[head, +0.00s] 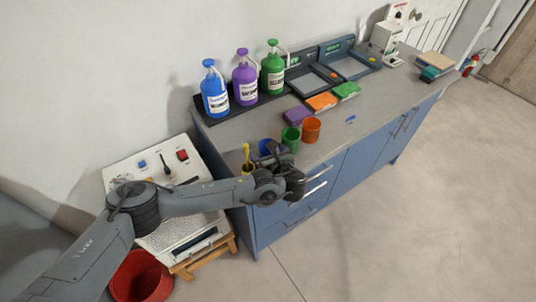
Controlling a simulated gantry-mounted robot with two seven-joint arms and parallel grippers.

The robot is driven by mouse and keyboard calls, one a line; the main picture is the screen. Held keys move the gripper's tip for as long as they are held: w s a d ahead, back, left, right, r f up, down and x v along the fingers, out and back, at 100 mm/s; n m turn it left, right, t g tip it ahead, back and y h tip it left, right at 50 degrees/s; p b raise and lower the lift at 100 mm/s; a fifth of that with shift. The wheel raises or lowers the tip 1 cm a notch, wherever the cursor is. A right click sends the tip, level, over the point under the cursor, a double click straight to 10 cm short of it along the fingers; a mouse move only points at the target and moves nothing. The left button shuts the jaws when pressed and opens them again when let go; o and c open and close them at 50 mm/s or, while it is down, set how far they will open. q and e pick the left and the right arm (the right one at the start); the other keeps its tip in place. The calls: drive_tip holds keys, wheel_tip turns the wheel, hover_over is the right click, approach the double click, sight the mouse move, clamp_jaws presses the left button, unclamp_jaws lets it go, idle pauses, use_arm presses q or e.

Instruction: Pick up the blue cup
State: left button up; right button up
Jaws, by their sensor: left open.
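The blue cup (265,146) stands near the front left corner of the grey counter top, partly hidden behind my left gripper. My left gripper (275,155) is in front of the cup and overlaps it in this view. Its dark fingers are small, and I cannot tell whether they touch the cup or reach around it. The gripper is open. My right gripper is not in view.
A green cup (290,138) and an orange cup (311,130) stand close to the right. A yellow item (247,158) is just left. Blue, purple and green bottles stand behind. A red bin (140,277) is on the floor.

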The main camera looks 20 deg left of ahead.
sight(265, 141)
use_arm(q)
drive_tip(key=c, duration=1.1)
drive_tip(key=shift+o, duration=0.2)
drive_tip(key=shift+r, duration=0.25)
drive_tip(key=shift+r+p, duration=0.55)
drive_tip(key=shift+r, duration=1.2)
drive_tip(key=w+r+p+v, duration=0.1)
drive_tip(key=r+p+v, duration=0.1)
drive_tip(key=v, duration=1.1)
drive_tip(key=shift+d, duration=0.2)
drive_tip(key=shift+s, duration=0.1)
